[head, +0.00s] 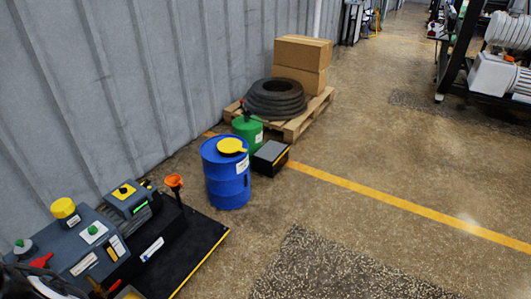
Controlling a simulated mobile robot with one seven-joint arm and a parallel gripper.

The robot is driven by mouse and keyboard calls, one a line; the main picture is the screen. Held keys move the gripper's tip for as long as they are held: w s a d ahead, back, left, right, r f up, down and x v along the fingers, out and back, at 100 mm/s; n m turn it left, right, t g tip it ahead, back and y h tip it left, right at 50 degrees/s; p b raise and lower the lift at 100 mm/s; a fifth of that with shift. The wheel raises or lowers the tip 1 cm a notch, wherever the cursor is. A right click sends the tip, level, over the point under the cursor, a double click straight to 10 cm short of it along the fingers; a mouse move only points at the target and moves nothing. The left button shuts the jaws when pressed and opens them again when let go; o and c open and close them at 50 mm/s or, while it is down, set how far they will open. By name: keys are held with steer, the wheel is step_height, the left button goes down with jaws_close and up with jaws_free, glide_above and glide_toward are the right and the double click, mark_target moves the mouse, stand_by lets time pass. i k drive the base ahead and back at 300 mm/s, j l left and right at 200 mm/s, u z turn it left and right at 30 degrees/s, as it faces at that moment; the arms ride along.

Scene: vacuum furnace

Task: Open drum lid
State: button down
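A blue drum (228,185) stands upright on the floor near the grey wall, with a white label on its right side. A round yellow lid (231,145) with a short tab lies over part of the drum's blue top. It looks closed, but the view is too small to be sure that it sits flush. My gripper is not clearly in view. A dark curved part at the lower left corner cannot be identified.
A green canister (247,130) and a dark box (271,157) stand right behind the drum. A pallet (296,124) bears tyres (275,98) and cardboard boxes (302,52). A black platform (196,255) with control boxes (97,235) is at front left.

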mark_target(228, 145)
steer(key=i+l, duration=0.35)
steer(key=i, duration=0.2)
steer(key=i+l, duration=0.3)
steer(key=i, duration=0.25)
steer(key=i+l, duration=0.35)
steer(key=i, duration=0.2)
steer(key=i+l+u, duration=0.1)
steer(key=i+l, duration=0.25)
steer(key=i, duration=0.2)
